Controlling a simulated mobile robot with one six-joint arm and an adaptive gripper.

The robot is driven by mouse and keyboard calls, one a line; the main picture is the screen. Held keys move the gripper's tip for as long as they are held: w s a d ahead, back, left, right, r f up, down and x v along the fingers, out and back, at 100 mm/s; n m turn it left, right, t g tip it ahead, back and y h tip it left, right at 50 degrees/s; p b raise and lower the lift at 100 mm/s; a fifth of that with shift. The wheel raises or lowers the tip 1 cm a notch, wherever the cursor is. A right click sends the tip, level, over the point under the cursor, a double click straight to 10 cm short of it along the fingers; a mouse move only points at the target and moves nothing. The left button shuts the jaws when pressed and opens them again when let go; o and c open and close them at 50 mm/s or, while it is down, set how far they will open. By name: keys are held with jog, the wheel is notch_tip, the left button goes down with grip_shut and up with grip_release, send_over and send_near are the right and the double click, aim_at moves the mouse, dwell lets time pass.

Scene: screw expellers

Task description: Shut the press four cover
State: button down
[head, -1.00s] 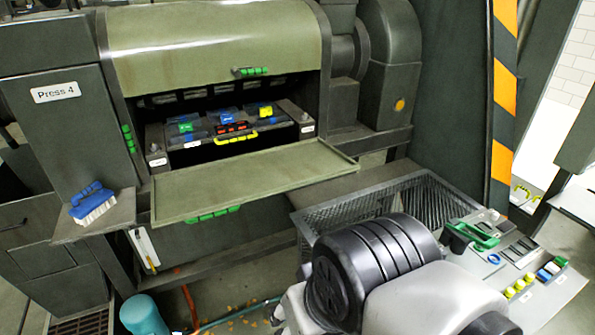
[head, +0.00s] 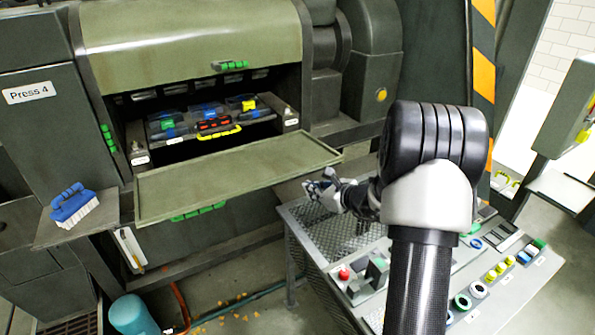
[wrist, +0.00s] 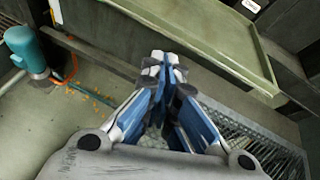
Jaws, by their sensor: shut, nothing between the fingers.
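Press 4 stands at the left in the head view, with a white "Press 4" label (head: 29,92). Its upper curved green cover (head: 190,40) has a green handle (head: 230,65) at its lower edge. Below the opening, a flat green flap (head: 235,175) is folded out towards me, with a green handle (head: 198,212) under its front edge. The flap also shows in the wrist view (wrist: 205,35). My gripper (head: 318,184) is shut and empty, just off the flap's right front corner; in the wrist view its fingertips (wrist: 163,62) meet. I cannot tell whether it touches the flap.
Inside the opening is a block with a yellow handle (head: 220,133). A blue brush (head: 72,203) lies on the left ledge. A control desk (head: 465,265) with a mesh top and buttons stands under my arm. A teal cylinder (head: 132,314) stands on the floor.

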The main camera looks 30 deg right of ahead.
jog(key=d+f+m+h, duration=0.2)
jog(key=d+f+m, duration=0.25)
jog(key=d, duration=0.25)
jog(key=b+x, duration=0.3)
jog(key=x, duration=0.7)
jog(key=shift+n, duration=0.35)
jog(key=shift+a+r, duration=0.15)
jog(key=shift+r, duration=1.95)
